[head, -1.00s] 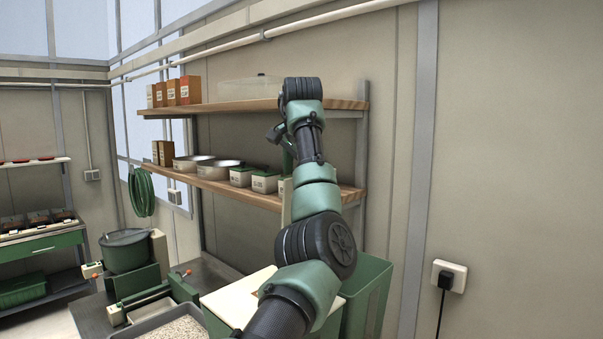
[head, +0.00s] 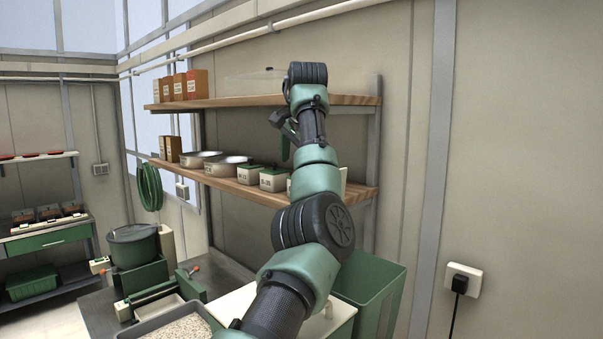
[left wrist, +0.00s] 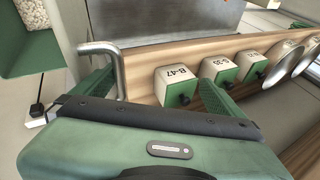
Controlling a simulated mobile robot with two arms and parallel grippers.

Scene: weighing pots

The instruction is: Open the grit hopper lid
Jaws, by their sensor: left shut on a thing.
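A pale cream lid (head: 237,303) tops the box at the bottom middle of the head view, which looks like the grit hopper. It appears flat, but my arm covers its middle. My left arm reaches up and over it toward the shelves. My left gripper (head: 284,140) points down in front of the lower shelf, partly behind the forearm. In the left wrist view, my gripper (left wrist: 155,95) has its fingers apart, with a bent metal rod (left wrist: 100,48) running down beside one finger. Its contact with the rod is partly hidden. My right gripper is out of view.
Lidded boxes (head: 273,178) and metal bowls (head: 229,165) stand on the lower shelf (head: 235,188). An open green bin (head: 380,280) is right of the hopper. A grit tray (head: 208,318) and a green pot (head: 133,248) are to the left.

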